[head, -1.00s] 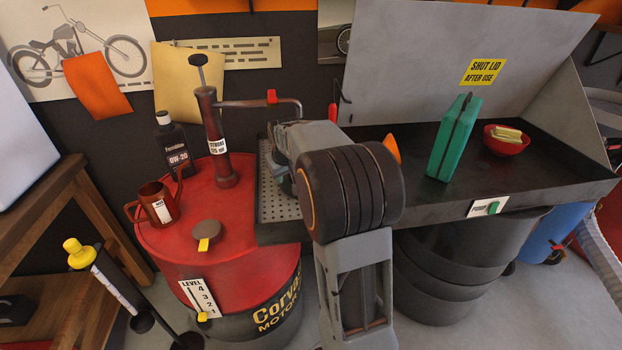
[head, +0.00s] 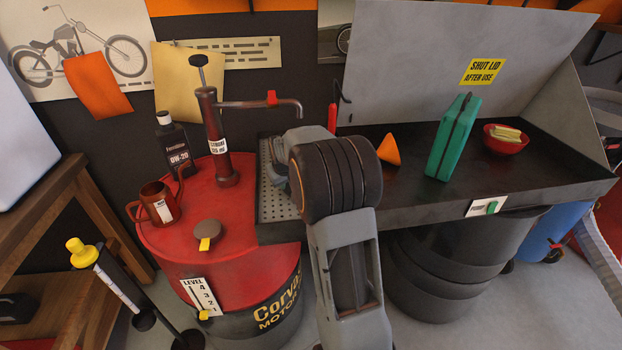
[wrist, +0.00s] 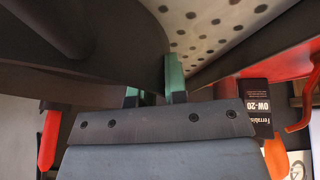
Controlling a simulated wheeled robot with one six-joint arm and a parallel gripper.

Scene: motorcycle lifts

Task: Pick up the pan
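In the wrist view, a large dark, smooth body with a curved edge (wrist: 100,45), perhaps the pan, fills the upper left. My gripper (wrist: 153,88) reaches it with two green-tipped fingers. The fingers are a little apart. The right fingertip shows at the body's curved edge, and the left one is partly hidden by the dark body. I cannot tell whether they press on it. In the head view my arm hides the fingers and most of what lies at the perforated plate (head: 270,205), so no pan is clear there.
The red drum (head: 180,240) carries a pump (head: 213,130), an oil bottle (head: 172,145) and a red can (head: 157,203). On the black tray (head: 400,190) stand an orange cone (head: 388,152), a green canister (head: 453,137) and a red bowl (head: 503,140). The tray between cone and canister is clear.

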